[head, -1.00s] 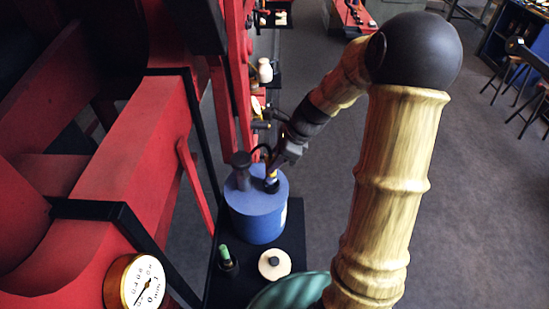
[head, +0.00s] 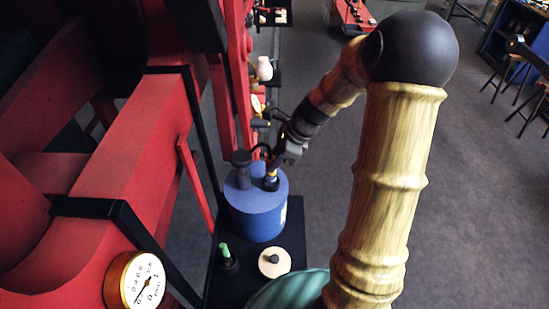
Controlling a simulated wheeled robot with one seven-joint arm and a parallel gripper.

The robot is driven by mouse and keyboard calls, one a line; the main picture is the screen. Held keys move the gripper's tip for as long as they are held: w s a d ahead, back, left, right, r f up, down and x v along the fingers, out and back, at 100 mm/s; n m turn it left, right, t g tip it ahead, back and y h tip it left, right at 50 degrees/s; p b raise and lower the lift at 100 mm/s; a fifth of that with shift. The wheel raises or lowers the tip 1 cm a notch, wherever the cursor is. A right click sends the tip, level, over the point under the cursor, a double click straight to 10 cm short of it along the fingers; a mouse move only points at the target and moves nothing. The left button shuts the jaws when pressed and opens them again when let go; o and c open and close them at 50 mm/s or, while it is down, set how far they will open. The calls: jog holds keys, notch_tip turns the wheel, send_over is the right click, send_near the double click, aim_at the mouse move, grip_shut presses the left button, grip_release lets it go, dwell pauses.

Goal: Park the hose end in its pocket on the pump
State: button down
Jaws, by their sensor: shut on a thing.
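The pump (head: 257,217) is a blue cylinder standing on a dark platform left of my arm. A dark upright handle with a round knob (head: 242,167) stands on the left of its top. The hose end (head: 271,179), dark with a yellowish band, stands about upright at the right of the pump top. My gripper (head: 277,163) is above the pump and shut on the hose end. Part of the dark hose (head: 262,149) curves beside the gripper. The pocket's opening is hidden, and I cannot tell how deep the hose end sits in it.
Red machinery (head: 110,170) fills the left side, with a brass-rimmed gauge (head: 135,281) low on it. A cream round lid-like object (head: 274,263) and a green-topped piece (head: 225,251) are on the platform in front of the pump. Grey floor (head: 460,210) lies open to the right.

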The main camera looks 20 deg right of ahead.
jog(key=shift+f+b, duration=0.9)
jog(key=shift+f, duration=0.55)
jog(key=c, duration=1)
grip_release()
jog(key=shift+o, duration=0.2)
jog(key=b+v, duration=0.2)
jog(key=v, duration=1.5)
jog(key=shift+d+b, duration=0.2)
jog(key=shift+b, duration=0.15)
